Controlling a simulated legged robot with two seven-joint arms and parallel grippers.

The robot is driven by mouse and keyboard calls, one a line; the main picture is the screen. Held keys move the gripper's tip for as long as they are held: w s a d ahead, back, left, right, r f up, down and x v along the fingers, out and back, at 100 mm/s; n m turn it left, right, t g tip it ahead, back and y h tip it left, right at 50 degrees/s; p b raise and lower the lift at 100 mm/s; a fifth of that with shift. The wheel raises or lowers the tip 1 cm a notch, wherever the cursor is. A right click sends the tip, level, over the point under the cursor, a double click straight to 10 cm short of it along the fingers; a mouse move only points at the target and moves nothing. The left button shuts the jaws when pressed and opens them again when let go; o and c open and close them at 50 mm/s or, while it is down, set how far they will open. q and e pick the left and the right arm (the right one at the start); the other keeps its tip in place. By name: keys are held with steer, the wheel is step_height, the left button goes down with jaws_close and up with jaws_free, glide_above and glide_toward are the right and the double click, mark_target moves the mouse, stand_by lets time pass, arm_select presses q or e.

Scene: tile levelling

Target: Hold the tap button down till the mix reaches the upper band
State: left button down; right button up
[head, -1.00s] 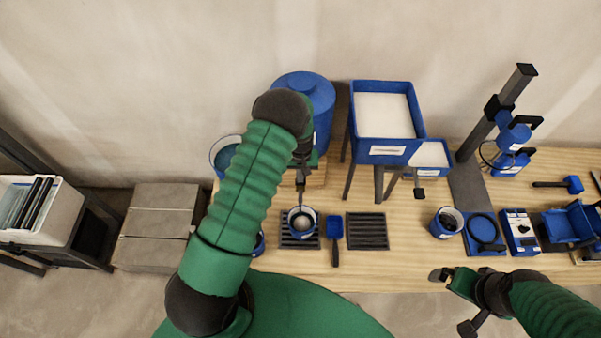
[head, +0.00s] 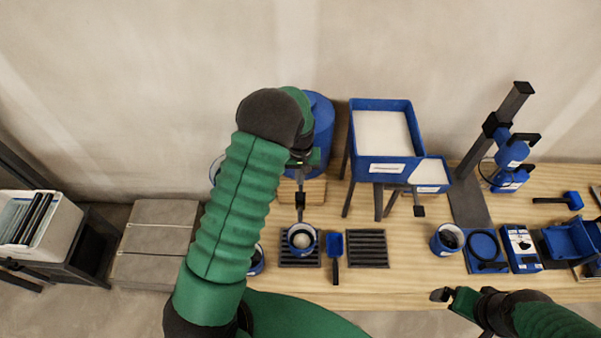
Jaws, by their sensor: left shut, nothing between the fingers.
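A blue barrel (head: 322,115) stands at the back of the bench, partly hidden by my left arm. A dark tap spout (head: 300,199) shows in front of it, above a small blue-rimmed cup. The cup (head: 302,249) stands on the left dark grate and holds a pale mix (head: 302,240). Its level bands cannot be made out. My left gripper (head: 301,160) is shut and empty at the tap, in front of the barrel. The tap button is hidden, so contact cannot be told. My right gripper (head: 452,295) hangs near the front edge, away from the tap; its jaw opening is unclear.
A raised blue hopper (head: 383,107) of white material stands right of the barrel.

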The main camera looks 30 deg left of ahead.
arm_select(q)
step_height(320, 180, up, 4)
steer(key=shift+w+f+b, duration=0.15)
steer(key=shift+b, duration=0.15)
steer(key=shift+a, duration=0.15)
steer(key=s+d+f+m+t+b, duration=0.1)
steer(key=s+d+m+b, duration=0.2)
steer(key=s+d+b, duration=0.2)
steer(key=s+d+f+m+t+b, duration=0.1)
steer(key=s+d+m+b, duration=0.2)
steer(key=s, duration=0.9)
steer(key=d+b, duration=0.2)
steer(key=d, duration=0.1)
steer(key=shift+d+f+t, duration=0.2)
steer(key=shift+d+t, duration=0.1)
steer(key=shift+d, duration=0.1)
steer(key=shift+s+d+r, duration=0.1)
